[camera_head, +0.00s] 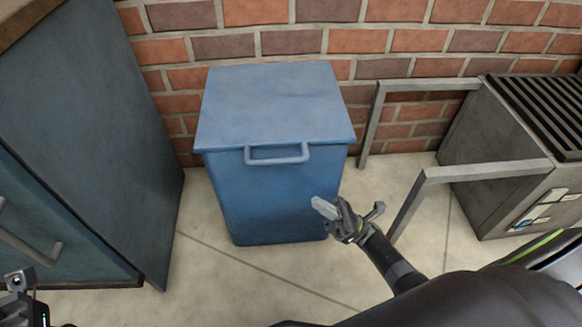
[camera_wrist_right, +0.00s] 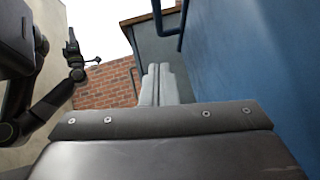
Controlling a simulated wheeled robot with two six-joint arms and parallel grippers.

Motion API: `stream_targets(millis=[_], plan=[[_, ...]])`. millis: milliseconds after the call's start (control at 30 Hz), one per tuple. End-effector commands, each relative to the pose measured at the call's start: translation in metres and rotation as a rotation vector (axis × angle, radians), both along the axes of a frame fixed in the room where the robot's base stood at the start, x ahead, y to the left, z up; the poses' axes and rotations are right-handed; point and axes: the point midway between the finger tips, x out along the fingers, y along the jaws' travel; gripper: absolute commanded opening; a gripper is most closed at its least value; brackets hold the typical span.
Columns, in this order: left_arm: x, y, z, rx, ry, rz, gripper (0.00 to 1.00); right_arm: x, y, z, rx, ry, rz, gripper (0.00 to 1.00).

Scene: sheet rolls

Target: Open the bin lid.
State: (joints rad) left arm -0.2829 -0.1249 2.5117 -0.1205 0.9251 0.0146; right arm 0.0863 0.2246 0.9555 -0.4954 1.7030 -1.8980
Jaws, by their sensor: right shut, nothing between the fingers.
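The blue bin (camera_head: 270,195) stands on the floor against the brick wall. Its lid (camera_head: 270,100) lies flat and closed, with a blue bar handle (camera_head: 277,156) on its front edge. My right gripper (camera_head: 318,206) is shut and empty, in front of the bin's right side, lower in the picture than the handle and apart from it. In the right wrist view its fingers (camera_wrist_right: 156,85) are together, beside the blue bin wall (camera_wrist_right: 255,60). My left gripper (camera_head: 20,283) shows only in part at the lower left corner; its jaw state is unclear.
A dark blue-grey cabinet (camera_head: 90,130) with a handle stands left of the bin. A grey metal frame (camera_head: 430,180) and a grill-like unit (camera_head: 500,165) stand to the right. The floor before the bin is clear.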

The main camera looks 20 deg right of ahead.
Motion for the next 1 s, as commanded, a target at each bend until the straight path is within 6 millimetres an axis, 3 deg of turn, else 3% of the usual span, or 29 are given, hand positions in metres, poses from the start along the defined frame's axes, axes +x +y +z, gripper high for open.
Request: stream_targets(millis=[433, 700, 1000], plan=[[-0.001, 0.001, 0.012, 0.017, 0.019, -0.021, 0.36, 0.030, 0.059, 0.066, 0.004, -0.002, 0.000, 0.00], [-0.001, 0.002, 0.015, 0.021, 0.021, -0.026, 0.36, 0.036, 0.055, 0.095, 0.001, 0.002, -0.001, 0.00], [-0.001, 0.002, 0.015, 0.022, 0.021, -0.028, 0.36, 0.037, 0.055, 0.102, 0.002, 0.003, -0.001, 0.00]])
